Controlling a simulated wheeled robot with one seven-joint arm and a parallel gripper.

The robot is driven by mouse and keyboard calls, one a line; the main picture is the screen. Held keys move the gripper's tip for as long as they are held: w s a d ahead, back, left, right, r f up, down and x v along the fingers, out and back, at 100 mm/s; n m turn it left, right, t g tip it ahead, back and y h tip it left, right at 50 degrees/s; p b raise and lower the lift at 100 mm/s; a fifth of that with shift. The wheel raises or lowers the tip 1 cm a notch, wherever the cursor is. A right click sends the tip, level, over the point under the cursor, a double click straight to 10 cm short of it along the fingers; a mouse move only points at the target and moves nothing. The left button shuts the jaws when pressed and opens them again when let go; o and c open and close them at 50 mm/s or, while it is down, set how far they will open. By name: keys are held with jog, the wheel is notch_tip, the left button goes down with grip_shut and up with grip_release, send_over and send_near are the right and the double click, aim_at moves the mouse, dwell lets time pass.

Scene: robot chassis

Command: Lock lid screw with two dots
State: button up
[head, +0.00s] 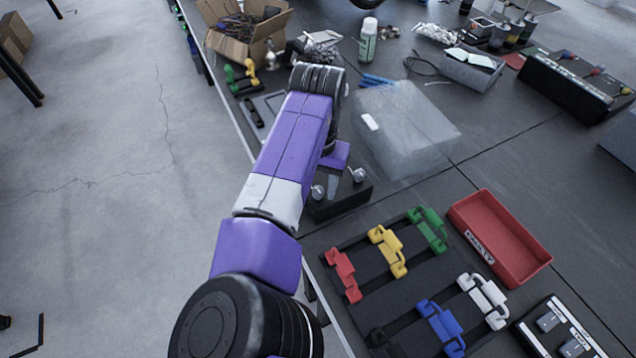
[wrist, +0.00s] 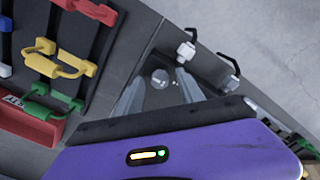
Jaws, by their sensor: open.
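My gripper (wrist: 157,92) is open, its two grey fingers pointing down over a dark box (wrist: 150,102). A small round silver screw head (wrist: 160,78) shows between the fingers, apart from both. I cannot make out dots on it. Two silver knobs with dark bent handles, one (wrist: 186,51) nearer the rack and one (wrist: 230,84) nearer the table edge, stand beside the fingers.
A rack of coloured handles (head: 400,268) and a red tray (head: 515,270) lie to the right of the box. A translucent block (head: 410,130) stands just beyond my gripper. A cardboard box (head: 248,45) and loose items fill the far end. The table edge runs along the left.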

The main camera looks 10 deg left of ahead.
grip_shut()
jog(key=shift+m+p, duration=0.3)
jog(key=m+p, duration=0.1)
jog(key=m, duration=0.1)
jog(key=shift+r+m+p, duration=0.1)
jog(key=shift+m+p, duration=0.2)
jog(key=m+p, duration=0.1)
jog(key=m, duration=0.4)
jog(key=m+p, duration=0.1)
jog(key=m, duration=0.4)
jog(key=shift+m, duration=2.4)
